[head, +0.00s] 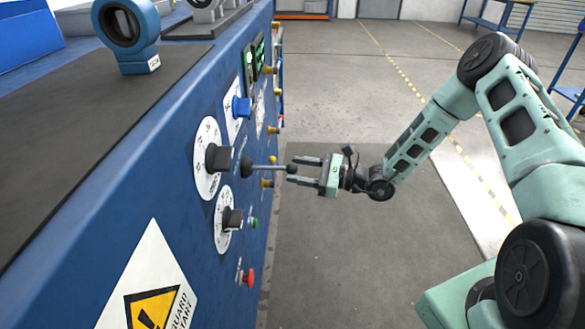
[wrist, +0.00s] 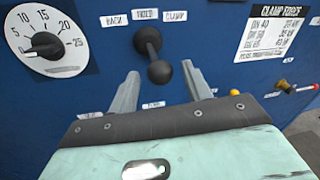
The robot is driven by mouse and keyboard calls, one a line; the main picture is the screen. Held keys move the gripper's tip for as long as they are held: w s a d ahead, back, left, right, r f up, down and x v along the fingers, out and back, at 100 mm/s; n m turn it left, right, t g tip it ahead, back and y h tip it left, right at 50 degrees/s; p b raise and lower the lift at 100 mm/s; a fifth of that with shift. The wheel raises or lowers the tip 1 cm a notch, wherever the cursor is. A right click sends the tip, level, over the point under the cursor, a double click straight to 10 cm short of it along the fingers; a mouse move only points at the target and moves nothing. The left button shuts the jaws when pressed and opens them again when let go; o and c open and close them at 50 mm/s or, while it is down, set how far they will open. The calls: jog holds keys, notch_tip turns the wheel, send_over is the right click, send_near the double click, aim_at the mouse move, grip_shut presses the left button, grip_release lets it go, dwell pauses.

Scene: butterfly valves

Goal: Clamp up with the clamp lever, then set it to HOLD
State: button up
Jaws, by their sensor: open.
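The clamp lever (head: 265,168) sticks out from the blue panel in the head view, ending in a dark ball knob. In the wrist view the lever (wrist: 159,72) has its pivot under the label HOLD (wrist: 147,15), with BACK (wrist: 114,20) to the left and CLAMP (wrist: 174,16) to the right. It points out towards the camera, so its exact setting is hard to tell. My gripper (head: 290,170) is open, its fingers pointing at the panel. The ball knob lies at the fingertips, between them in both views; no grip on it shows.
A dial with a black knob (wrist: 45,45) is left of the lever in the wrist view. A force chart (wrist: 283,33) is to the right. In the head view, a red button (head: 248,278) and blue switch (head: 241,107) share the panel. Open floor lies beside it.

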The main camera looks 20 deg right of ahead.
aim_at(272, 168)
jog(key=shift+x, duration=1.15)
